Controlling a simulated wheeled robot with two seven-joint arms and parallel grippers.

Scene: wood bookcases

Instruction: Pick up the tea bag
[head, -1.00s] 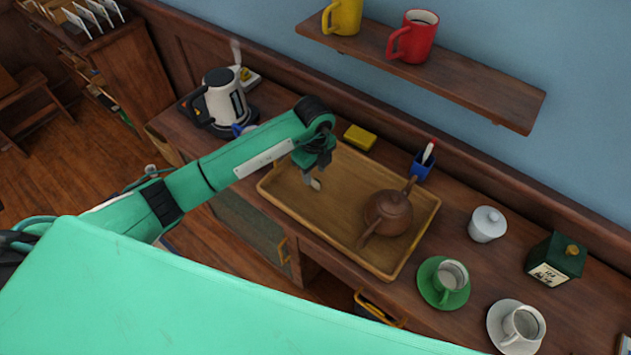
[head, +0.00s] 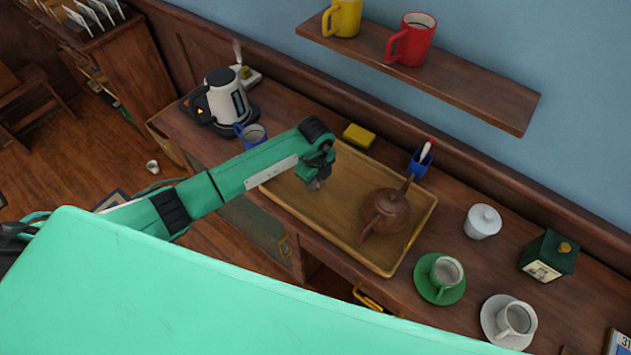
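I cannot make out a tea bag anywhere in the head view. My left gripper (head: 315,183) is above the left part of the wooden tray (head: 345,213), pointing down. Its fingers are small and partly hidden by the wrist, so I cannot tell whether they are open or shut or hold something. A brown teapot (head: 385,211) stands on the tray to the right of the gripper. A green tea tin (head: 548,256) stands at the right on the counter. My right gripper is not in view.
A kettle (head: 228,97) and blue mug (head: 254,136) stand left of the tray. A sponge (head: 358,136) and blue pen holder (head: 420,165) are behind it. A green cup (head: 446,271), white cup (head: 515,318) and lidded jar (head: 482,221) stand right. A shelf (head: 445,75) overhangs the back.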

